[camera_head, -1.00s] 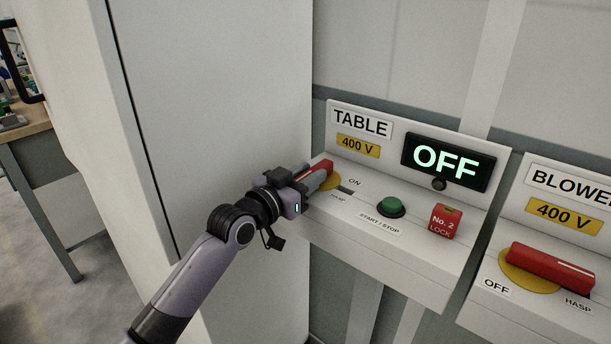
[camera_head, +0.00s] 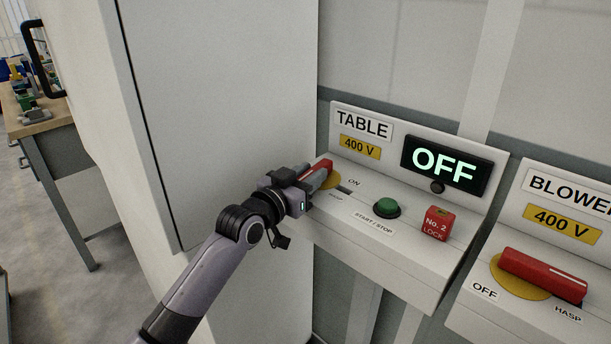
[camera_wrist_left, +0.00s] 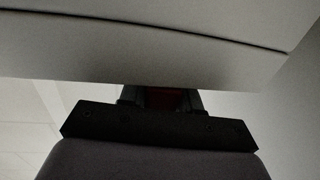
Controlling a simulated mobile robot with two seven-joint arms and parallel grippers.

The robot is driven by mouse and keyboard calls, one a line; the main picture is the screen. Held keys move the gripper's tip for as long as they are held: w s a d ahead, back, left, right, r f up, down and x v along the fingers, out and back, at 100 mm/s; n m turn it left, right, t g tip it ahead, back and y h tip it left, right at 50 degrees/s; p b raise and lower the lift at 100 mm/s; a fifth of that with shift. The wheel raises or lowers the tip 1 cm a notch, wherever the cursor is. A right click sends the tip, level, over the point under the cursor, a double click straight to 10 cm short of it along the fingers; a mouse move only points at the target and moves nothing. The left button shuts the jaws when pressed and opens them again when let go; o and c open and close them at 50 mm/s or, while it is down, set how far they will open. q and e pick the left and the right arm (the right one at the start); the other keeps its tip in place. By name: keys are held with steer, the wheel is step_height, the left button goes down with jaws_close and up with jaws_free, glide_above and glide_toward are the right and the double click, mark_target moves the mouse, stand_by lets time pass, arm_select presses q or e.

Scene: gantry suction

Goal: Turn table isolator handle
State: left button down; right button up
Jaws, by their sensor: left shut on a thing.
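The table isolator handle (camera_head: 322,168) is a red bar on a yellow disc (camera_head: 333,183) at the left end of the TABLE 400 V panel (camera_head: 410,240). My left gripper (camera_head: 308,180) is shut on the handle and hides its near part. The panel's display (camera_head: 444,164) reads OFF. In the left wrist view, the dark gripper body (camera_wrist_left: 160,128) sits below a pale surface, with a dim reddish patch (camera_wrist_left: 167,97) between the fingers. My right gripper is not in view.
A green START/STOP button (camera_head: 387,207) and a red No. 2 lock (camera_head: 437,223) are on the same panel. The BLOWER panel with its red handle (camera_head: 545,273) is at the right. A tall pale cabinet (camera_head: 225,100) stands close on the left. A workbench (camera_head: 50,125) is farther left.

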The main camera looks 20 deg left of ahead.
arm_select(q)
steer(key=c, duration=0.9)
jaws_free()
steer(key=shift+v, duration=3.6)
